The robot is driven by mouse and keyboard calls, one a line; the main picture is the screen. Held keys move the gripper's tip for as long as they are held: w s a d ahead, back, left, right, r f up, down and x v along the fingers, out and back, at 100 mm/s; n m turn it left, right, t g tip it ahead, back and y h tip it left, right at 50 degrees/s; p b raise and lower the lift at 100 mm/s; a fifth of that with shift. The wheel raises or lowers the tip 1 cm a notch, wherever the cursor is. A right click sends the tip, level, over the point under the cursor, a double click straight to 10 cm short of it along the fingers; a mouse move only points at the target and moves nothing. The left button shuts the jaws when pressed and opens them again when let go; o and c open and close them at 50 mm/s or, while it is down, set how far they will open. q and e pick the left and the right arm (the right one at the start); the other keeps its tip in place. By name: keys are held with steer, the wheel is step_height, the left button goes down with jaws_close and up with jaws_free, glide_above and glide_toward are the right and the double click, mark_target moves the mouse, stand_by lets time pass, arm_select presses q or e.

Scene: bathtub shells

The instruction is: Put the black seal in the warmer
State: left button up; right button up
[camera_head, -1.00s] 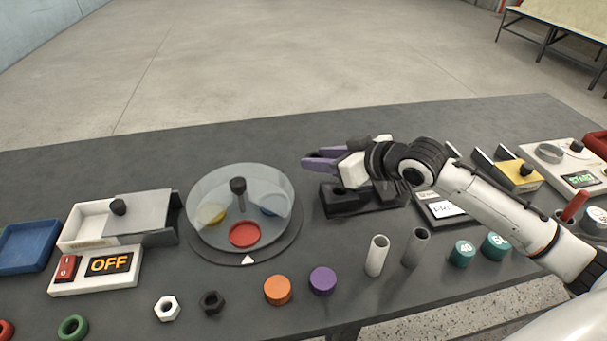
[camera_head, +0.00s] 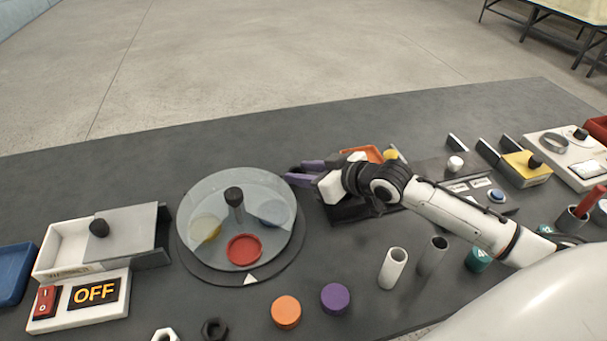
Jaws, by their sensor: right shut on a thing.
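The warmer, a white box (camera_head: 50,249) with a grey lid plate (camera_head: 122,229) and an OFF display (camera_head: 96,291), stands at the left of the table. A dark knob (camera_head: 99,228) sits at the lid's left part, and the box's left part is uncovered. My right gripper (camera_head: 291,177), with purple fingers, is at the right edge of the clear turntable cover. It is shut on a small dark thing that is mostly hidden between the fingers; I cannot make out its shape. No black seal can be made out elsewhere. My left gripper is out of view.
The round turntable (camera_head: 187,262) with its clear domed cover and upright knob (camera_head: 234,196) lies between the gripper and the warmer. Orange (camera_head: 286,312) and purple (camera_head: 334,298) discs and a white tube (camera_head: 392,268) stand in front. The table's back strip is clear.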

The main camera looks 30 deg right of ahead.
steer(key=shift+f, duration=0.35)
steer(key=o, duration=1)
